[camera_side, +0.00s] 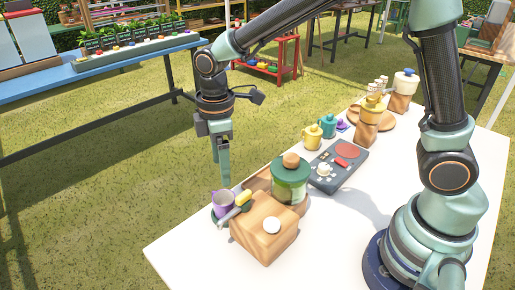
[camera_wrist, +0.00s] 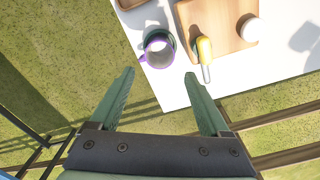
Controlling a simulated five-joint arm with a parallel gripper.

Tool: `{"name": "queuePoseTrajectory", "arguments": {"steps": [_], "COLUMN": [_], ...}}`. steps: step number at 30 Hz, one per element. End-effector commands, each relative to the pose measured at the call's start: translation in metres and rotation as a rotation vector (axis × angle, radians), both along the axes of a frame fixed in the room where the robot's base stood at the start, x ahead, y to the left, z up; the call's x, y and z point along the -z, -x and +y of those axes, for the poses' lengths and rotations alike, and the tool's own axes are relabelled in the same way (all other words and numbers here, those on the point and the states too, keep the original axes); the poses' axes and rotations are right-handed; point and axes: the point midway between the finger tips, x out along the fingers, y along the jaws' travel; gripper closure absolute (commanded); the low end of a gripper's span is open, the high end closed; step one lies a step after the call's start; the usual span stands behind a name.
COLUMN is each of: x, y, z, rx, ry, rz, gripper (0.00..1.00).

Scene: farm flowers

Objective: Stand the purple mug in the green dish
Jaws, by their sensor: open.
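The purple mug (camera_side: 223,203) stands upright near the table's near left corner, beside the wooden block. A dark green rim, which looks like the green dish (camera_side: 214,217), shows around its foot; the mug appears to stand in it, and the mug hides most of the dish. In the wrist view the mug (camera_wrist: 158,61) lies ahead of the fingertips, its opening facing the camera. My gripper (camera_side: 222,184) hangs fingers down just above the mug, apart from it. In the wrist view my gripper (camera_wrist: 160,78) is open with nothing between its fingers.
A wooden block (camera_side: 262,228) with a white knob and a yellow-handled tool (camera_wrist: 205,52) stands close beside the mug. A green jar (camera_side: 290,182) stands behind the block. A dark panel (camera_side: 338,166), yellow mug (camera_side: 312,137) and teal mug (camera_side: 327,126) stand farther back. The table's front is clear.

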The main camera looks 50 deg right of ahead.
Motion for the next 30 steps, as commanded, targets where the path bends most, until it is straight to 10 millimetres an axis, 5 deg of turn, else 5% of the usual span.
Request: {"name": "queuePoseTrajectory", "arguments": {"steps": [5,18,30], "x": [-0.018,-0.097,-0.109], "y": [0.003,0.056,0.099], "z": [-0.011,-0.106,-0.149], "rx": [0.061,0.694,1.082], "ry": [-0.011,-0.151,-0.273], "rz": [-0.027,-0.271,-0.418], "gripper": [0.2,0.2,0.2]}}
